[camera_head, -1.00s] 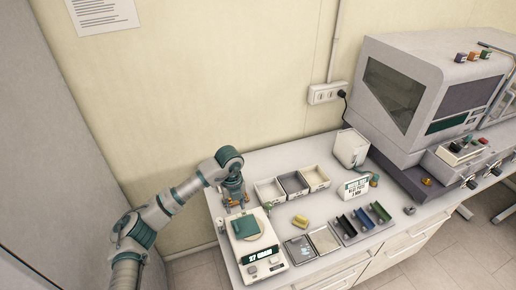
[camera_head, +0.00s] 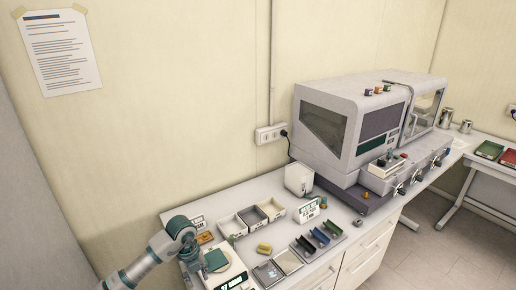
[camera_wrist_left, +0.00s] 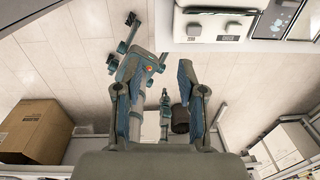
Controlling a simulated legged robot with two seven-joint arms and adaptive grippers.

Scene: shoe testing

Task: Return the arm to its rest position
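My left arm (camera_head: 150,262) comes in at the lower left of the head view. It bends down at a teal joint beside the left end of the bench (camera_head: 215,203). Its gripper is hard to make out there. In the left wrist view, my left gripper (camera_wrist_left: 159,72) has its two blue-grey fingers spread apart, with nothing between them. That view looks down at the floor, and the bench shows only at its upper right. My right gripper is in neither view.
A scale (camera_head: 234,272) with a green pad stands close by the left arm. A large grey machine (camera_head: 325,125) stands farther right. A cardboard box (camera_wrist_left: 35,130) is on the floor.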

